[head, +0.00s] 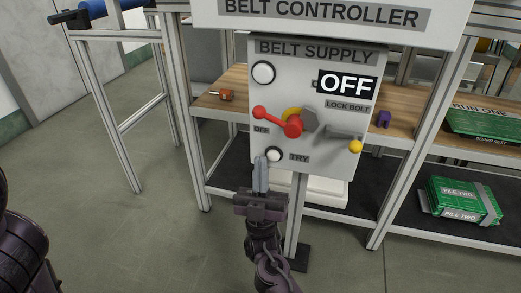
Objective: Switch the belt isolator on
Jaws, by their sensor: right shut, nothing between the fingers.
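The belt isolator is a grey panel (313,80) marked BELT SUPPLY, under a BELT CONTROLLER sign. A black display (347,85) reads OFF. A grey lock bolt (343,132) with a yellow knob (355,146) sits at the lower right under the LOCK BOLT label. A white TRY button (274,154) is at the bottom. My right gripper (261,164) is shut and empty, pointing up just left of the TRY button; whether it touches the panel is unclear. My left gripper is out of view.
A round white lamp or button (263,73) is at the panel's upper left. Behind stands a wooden bench (225,100) on metal posts. Green boards lie on the bench (480,122) and lower shelf (463,200). Floor at left is clear.

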